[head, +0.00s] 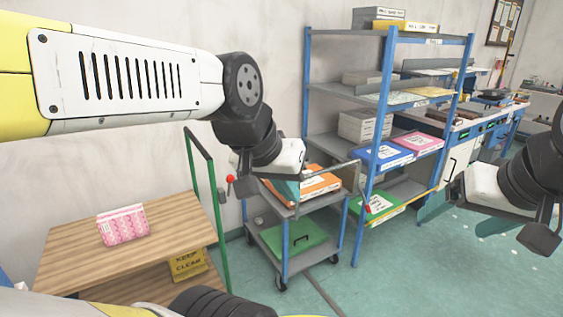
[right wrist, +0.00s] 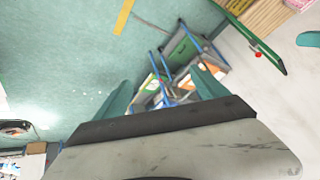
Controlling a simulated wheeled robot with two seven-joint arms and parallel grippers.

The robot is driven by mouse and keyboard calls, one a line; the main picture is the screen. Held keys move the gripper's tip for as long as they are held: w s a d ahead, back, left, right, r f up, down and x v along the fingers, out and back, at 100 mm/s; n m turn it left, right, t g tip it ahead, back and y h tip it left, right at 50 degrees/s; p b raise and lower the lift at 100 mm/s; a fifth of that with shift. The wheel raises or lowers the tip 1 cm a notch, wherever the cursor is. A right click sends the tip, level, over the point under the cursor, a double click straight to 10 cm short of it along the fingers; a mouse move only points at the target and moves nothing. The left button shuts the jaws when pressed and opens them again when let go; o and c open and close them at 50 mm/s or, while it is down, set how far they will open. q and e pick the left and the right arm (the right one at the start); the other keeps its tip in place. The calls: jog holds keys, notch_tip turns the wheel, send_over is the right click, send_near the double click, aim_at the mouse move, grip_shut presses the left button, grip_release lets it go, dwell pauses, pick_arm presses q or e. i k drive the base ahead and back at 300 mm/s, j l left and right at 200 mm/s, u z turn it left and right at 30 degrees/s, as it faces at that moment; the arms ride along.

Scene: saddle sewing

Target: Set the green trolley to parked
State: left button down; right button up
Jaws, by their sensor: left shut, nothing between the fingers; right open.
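The green trolley (head: 213,190) stands at the left against the wall, with a green upright handle frame and a wooden top. A small red knob (head: 230,179) is beside the frame; it also shows in the right wrist view (right wrist: 258,54). A pink patterned pack (head: 123,226) lies on the wooden top. My left gripper (head: 287,189) is shut and empty, to the right of the knob and in front of the blue trolley's top shelf in the picture. My right gripper (head: 466,213) is open and empty at the right; its spread fingers show in the right wrist view (right wrist: 163,92).
A blue-posted trolley (head: 284,250) holding an orange box (head: 320,184) and a green box (head: 294,236) stands right of the green trolley. A blue shelf rack (head: 385,100) with boxes is behind it. A yellow "keep clear" sign (head: 188,264) shows low.

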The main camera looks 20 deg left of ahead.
aim_at(76, 257)
jog(key=u, duration=2.05)
jog(key=i+z, duration=0.25)
jog(key=i, duration=0.35)
jog(key=i+j+z, duration=0.2)
jog(key=i, duration=0.35)
